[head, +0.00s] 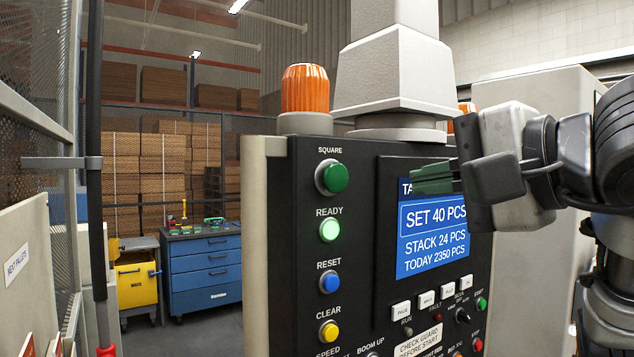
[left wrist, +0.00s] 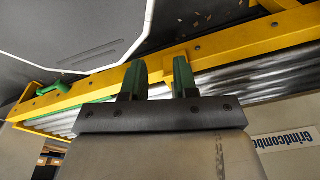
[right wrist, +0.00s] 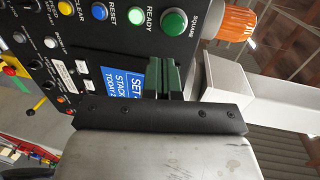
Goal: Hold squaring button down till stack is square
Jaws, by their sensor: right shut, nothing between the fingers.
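The green SQUARE button (head: 334,177) is at the top left of the black control panel (head: 300,250). It looks unlit and also shows in the right wrist view (right wrist: 175,22). My right gripper (head: 416,179) is shut and empty, its green fingertips in front of the screen, to the right of the button and apart from it. These fingers (right wrist: 165,78) also show below the button in the right wrist view. My left gripper (left wrist: 158,78) is open, with nothing seen between its fingers, near a yellow rail (left wrist: 100,87). I cannot make out the stack.
The lit READY button (head: 330,230), blue RESET button (head: 329,282) and yellow CLEAR button (head: 328,332) sit below SQUARE. The blue screen (head: 430,235) reads SET 40, STACK 24. An orange beacon (head: 305,88) tops the panel. Metal rollers (left wrist: 260,85) lie by the yellow rail.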

